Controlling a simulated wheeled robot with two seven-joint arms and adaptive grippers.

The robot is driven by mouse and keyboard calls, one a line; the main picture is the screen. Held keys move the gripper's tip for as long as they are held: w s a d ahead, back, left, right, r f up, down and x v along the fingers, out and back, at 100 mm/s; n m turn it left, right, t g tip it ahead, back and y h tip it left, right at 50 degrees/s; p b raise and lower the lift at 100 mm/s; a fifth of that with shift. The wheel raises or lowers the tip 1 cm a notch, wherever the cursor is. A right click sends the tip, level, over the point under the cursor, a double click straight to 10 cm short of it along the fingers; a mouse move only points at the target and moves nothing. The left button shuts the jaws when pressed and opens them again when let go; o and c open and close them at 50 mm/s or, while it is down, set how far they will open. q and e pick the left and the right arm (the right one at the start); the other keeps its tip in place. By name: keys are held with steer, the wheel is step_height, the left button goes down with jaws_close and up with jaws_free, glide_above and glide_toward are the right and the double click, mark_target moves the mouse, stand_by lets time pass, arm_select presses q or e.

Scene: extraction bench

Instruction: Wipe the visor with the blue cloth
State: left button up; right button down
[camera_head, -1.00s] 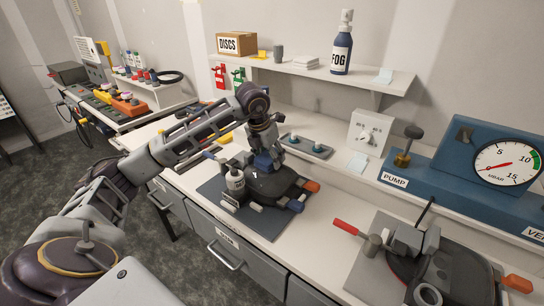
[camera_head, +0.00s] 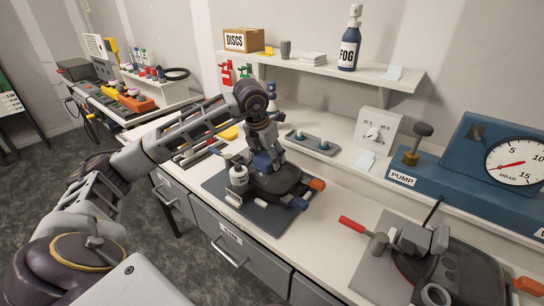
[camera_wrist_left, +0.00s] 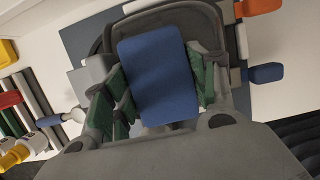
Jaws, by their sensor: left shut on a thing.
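The blue cloth, a padded blue block (camera_wrist_left: 158,72), is held between the green-padded fingers of my left gripper (camera_wrist_left: 160,88). In the head view my left gripper (camera_head: 265,161) points down at the dark mask (camera_head: 280,181) on the dark mat (camera_head: 268,219). The cloth (camera_head: 261,162) shows there as a small blue patch low at the fingers. The mask's dark, rounded front is the visor; the gripper and cloth cover part of it. In the wrist view the cloth lies over the visor (camera_wrist_left: 209,12); whether they touch is hard to tell. My right gripper is not in view.
A blue pump unit (camera_head: 450,166) with a gauge stands at the right. A grey fixture (camera_head: 420,240) is at the front right. A shelf (camera_head: 345,77) runs above the bench.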

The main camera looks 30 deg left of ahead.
arm_select(q)
steer(key=shift+s+a+f, duration=0.1)
steer(key=shift+s+a, duration=0.1)
steer(key=shift+s, duration=0.55)
steer(key=shift+w+r+p, duration=0.35)
steer(key=shift+w+p, duration=0.05)
steer(key=shift+w, duration=0.3)
steer(key=shift+w+d+f, duration=0.15)
steer(key=shift+w, duration=0.55)
steer(key=shift+w+p, duration=0.15)
steer(key=shift+p, duration=0.2)
steer(key=shift+w, duration=0.2)
steer(key=shift+w+p, duration=0.6)
steer(key=shift+w, duration=0.45)
steer(key=shift+s, duration=0.15)
